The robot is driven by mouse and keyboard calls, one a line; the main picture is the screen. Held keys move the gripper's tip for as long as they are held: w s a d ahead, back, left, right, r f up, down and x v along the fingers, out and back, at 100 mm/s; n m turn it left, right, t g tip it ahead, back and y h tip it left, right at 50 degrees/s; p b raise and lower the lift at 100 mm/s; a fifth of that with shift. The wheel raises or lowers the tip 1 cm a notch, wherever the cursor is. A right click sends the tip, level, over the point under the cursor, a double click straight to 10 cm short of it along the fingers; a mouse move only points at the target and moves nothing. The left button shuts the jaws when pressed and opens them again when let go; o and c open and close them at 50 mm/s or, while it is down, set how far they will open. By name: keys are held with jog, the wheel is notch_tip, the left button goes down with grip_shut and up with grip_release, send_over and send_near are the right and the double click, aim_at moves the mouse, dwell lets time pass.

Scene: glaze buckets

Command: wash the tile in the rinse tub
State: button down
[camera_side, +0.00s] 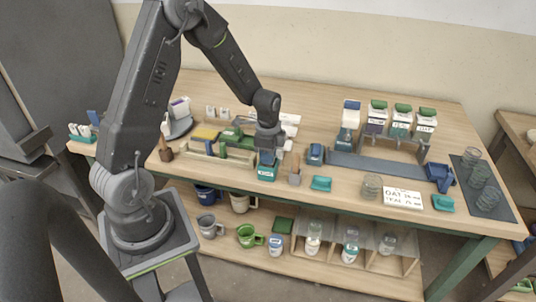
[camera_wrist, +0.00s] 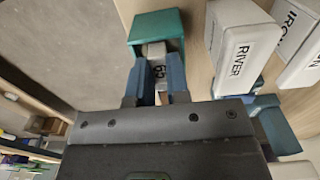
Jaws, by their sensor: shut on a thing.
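My gripper (camera_side: 267,157) is shut low over the front left part of the worktable. In the wrist view its two blue fingers (camera_wrist: 157,88) are closed on a small pale grey tile (camera_wrist: 157,56) with dark marks like "65". A teal tub (camera_wrist: 158,24) lies just beyond the fingertips. The tile's far end meets the tub in the picture; I cannot tell whether it is inside. In the side view a teal block-like tub (camera_side: 267,173) shows right under the gripper, and the tile itself is hidden. I cannot be sure that this is the rinse tub.

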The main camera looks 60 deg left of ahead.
jog(key=shift+f, duration=0.15)
jog(key=shift+r, duration=0.3)
jog(key=shift+f, duration=0.3)
jog(key=shift+r, duration=0.1)
dwell(1.1)
jog(key=shift+r, duration=2.9)
jog(key=shift+r, duration=1.5)
